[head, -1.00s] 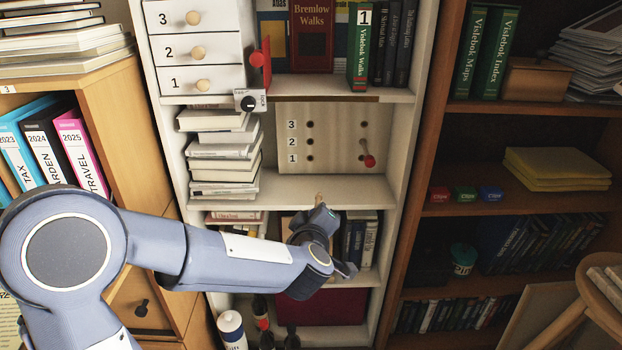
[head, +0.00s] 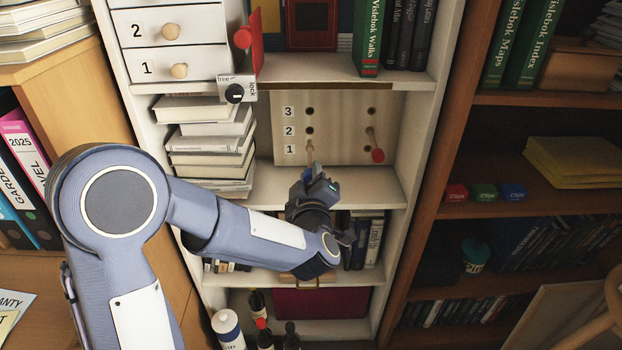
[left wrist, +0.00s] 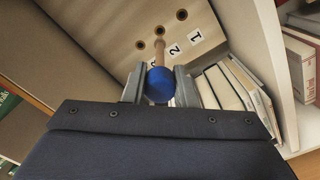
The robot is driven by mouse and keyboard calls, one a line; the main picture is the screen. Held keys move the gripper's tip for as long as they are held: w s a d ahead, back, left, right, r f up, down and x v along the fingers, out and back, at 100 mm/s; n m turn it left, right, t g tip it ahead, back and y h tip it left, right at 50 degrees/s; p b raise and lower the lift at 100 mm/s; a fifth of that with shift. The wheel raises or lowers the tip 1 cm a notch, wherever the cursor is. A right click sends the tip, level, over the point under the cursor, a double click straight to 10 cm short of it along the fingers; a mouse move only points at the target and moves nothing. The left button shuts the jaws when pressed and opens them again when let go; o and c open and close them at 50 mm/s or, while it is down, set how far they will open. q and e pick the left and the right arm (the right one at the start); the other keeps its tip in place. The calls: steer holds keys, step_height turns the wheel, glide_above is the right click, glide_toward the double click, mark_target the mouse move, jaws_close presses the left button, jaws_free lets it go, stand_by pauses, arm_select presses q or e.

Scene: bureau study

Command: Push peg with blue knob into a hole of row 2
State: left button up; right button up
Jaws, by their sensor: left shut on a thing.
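The peg with the blue knob is held in my left gripper (head: 312,180). In the left wrist view its blue knob (left wrist: 160,85) sits between the two fingers, and its wooden shaft (left wrist: 161,52) points at the pegboard (left wrist: 210,25). There the shaft tip lines up with the row 2 hole (left wrist: 159,30), whose dark opening still shows; I cannot tell whether they touch. In the head view the tip appears over the left row 1 hole of the pegboard (head: 340,140), seen from above. A red-knobbed peg (head: 378,155) sticks out of the right column, seemingly at row 2.
Stacked books (head: 210,150) stand left of the pegboard, and upright books (head: 365,240) are on the shelf below. The shelf board (head: 370,185) before the pegboard is clear. A free/lock dial (head: 235,93) and drawers (head: 170,40) are above left.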

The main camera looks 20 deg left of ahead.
mark_target(311, 153)
arm_select(q)
steer(key=shift+p+x, duration=0.3)
steer(key=shift+x, duration=1.6)
steer(key=shift+b+x, duration=0.65)
steer(key=shift+x, duration=1.6)
stand_by(0.4)
steer(key=shift+f, duration=0.1)
steer(key=o, duration=1.1)
steer(key=shift+o, duration=0.2)
steer(key=o, duration=0.4)
